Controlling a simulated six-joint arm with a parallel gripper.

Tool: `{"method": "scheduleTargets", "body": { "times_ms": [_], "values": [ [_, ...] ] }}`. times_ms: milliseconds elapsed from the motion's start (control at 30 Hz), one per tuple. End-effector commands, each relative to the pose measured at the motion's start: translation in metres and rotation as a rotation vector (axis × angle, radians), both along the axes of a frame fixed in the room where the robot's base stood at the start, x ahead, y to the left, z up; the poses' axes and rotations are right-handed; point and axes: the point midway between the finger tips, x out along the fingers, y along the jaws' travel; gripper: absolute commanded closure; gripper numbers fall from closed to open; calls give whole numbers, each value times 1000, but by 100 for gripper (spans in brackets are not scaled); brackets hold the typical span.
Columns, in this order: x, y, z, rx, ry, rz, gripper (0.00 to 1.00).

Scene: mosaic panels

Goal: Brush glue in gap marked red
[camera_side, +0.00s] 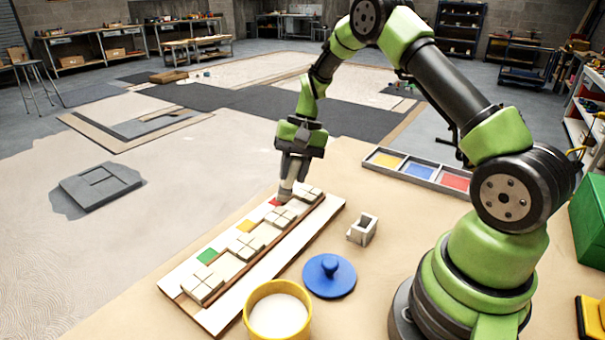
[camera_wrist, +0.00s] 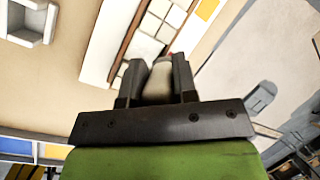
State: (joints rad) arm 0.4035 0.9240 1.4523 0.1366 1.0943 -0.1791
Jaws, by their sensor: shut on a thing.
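My gripper (camera_side: 293,172) is shut on a pale brush (camera_side: 286,188), whose lower end is at the red mark (camera_side: 274,202) near the far end of the panel. In the wrist view the brush (camera_wrist: 158,82) sits between my two fingers (camera_wrist: 157,78), and a bit of red shows just beyond it. I cannot tell whether the brush tip touches the panel. The wooden panel (camera_side: 226,314) carries several pale tile blocks in a row, with a green mark (camera_side: 208,256) and a yellow mark (camera_side: 244,226) in other gaps. A yellow pot (camera_side: 249,313) holds white glue (camera_side: 279,316).
A blue knobbed lid (camera_side: 330,283) lies beside the pot. A small grey holder (camera_side: 362,230) stands right of the panel. A tray (camera_side: 405,177) with yellow, blue and red compartments lies behind. A grey slab (camera_side: 101,187) lies at left. Bare table separates the panel from the holder.

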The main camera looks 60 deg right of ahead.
Motion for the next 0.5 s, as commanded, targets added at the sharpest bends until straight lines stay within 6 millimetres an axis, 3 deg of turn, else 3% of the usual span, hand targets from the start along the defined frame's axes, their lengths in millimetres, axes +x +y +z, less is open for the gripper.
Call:
{"method": "scheduleTargets", "body": {
  "times_ms": [100, 500],
  "values": [
    [-1, -13, 0, -1, 1, -4, 100],
    [-40, -11, 0, 2, 3, -3, 100]
  ]
}}
